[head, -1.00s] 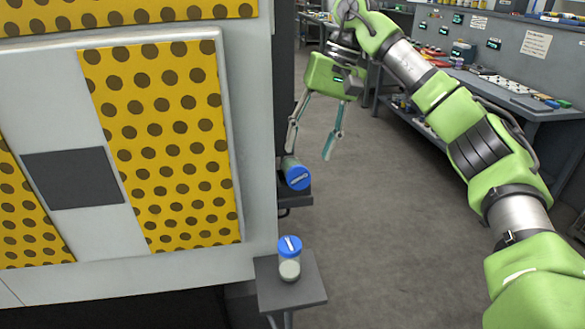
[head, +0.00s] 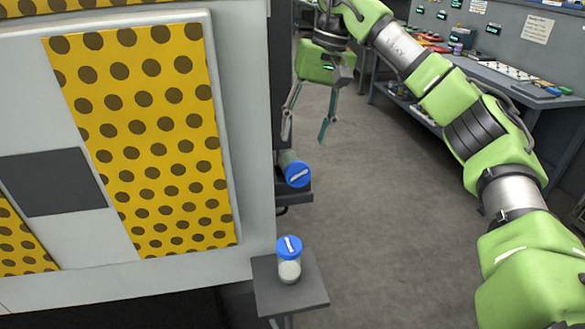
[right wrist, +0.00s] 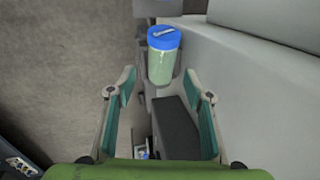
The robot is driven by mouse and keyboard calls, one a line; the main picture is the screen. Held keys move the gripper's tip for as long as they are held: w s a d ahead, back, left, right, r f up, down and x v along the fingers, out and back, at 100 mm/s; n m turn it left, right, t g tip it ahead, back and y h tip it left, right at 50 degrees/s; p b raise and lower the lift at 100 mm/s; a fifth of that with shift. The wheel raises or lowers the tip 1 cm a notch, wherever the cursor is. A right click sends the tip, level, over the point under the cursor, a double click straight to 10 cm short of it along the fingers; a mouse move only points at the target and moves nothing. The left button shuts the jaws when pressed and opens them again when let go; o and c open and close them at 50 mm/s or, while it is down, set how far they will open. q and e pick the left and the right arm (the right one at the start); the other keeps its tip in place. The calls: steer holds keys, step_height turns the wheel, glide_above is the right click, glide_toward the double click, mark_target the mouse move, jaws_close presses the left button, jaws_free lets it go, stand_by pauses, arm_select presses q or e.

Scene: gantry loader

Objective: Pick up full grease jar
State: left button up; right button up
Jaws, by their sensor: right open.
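A jar with a blue lid and greenish contents (head: 296,172) lies tilted at a dark bracket on the machine's side. In the right wrist view the jar (right wrist: 162,60) looks filled nearly to its lid. A second blue-lidded jar (head: 289,262) stands upright on a small grey stand, pale contents in its lower part. My right gripper (head: 305,138) is open and empty, just above the tilted jar in the head view. In the right wrist view its fingers (right wrist: 161,95) are spread, with the jar beyond the tips, apart from them. My left gripper is not in view.
The machine's pale wall with yellow dotted panels (head: 150,140) rises close to the left of the tilted jar. The small stand (head: 302,295) is below it. A workbench (head: 545,112) with tools runs along the right. The floor between is clear.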

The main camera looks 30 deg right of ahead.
mark_target(296, 157)
steer(key=x, duration=0.3)
steer(key=shift+w, duration=0.1)
steer(key=shift+p+x, duration=0.45)
steer(key=shift+x, duration=2.45)
steer(key=shift+a+r, duration=0.1)
steer(key=shift+a, duration=0.05)
steer(key=c, duration=1.1)
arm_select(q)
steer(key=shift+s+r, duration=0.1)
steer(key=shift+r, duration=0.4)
arm_select(e)
steer(key=shift+c, duration=0.9)
steer(key=shift+r, duration=0.1)
